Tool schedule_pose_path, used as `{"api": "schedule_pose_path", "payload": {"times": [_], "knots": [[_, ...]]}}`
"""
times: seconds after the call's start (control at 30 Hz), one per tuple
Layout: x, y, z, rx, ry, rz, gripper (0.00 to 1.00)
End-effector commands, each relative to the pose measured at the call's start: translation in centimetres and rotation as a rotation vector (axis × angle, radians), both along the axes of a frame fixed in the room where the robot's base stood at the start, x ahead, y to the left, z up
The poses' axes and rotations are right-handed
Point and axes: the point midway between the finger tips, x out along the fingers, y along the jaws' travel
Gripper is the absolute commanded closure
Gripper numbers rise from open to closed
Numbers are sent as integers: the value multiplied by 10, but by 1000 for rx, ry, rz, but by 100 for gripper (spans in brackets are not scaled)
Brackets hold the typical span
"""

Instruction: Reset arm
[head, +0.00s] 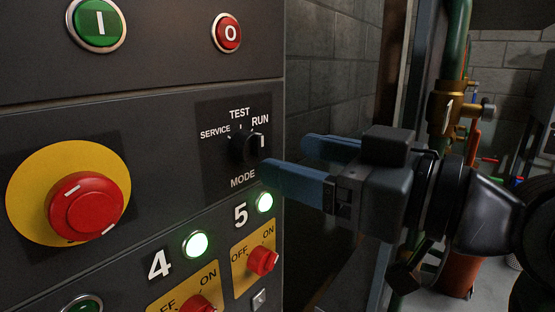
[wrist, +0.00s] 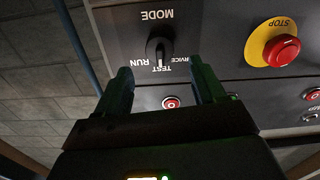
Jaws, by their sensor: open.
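My gripper (head: 284,162) is open, with its two blue fingers pointing left at the control panel. It holds nothing. The black mode knob (head: 243,147) is on the panel just left of the fingertips, with the labels SERVICE, TEST and RUN around it. In the wrist view the knob (wrist: 159,47) appears upside down beyond the gap between the open fingers (wrist: 163,76), and they seem apart from it.
A red emergency stop on a yellow disc (head: 85,206) sits left of the knob. Green lamps (head: 195,244) are lit above red switches (head: 262,261). A green start button (head: 97,25) and red stop button (head: 227,33) are above. Pipes with a brass valve (head: 446,108) stand right.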

Motion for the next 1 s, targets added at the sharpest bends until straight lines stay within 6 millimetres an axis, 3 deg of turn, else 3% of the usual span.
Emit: {"api": "schedule_pose_path", "payload": {"times": [0.2,0.63,0.77,1.0], "knots": [[-11,-16,-1,-1,1,-1,31],[-12,-18,-8,18,18,-17,31],[-9,-26,-34,77,72,-82,31],[-16,-56,-109,210,198,-289,31]]}}
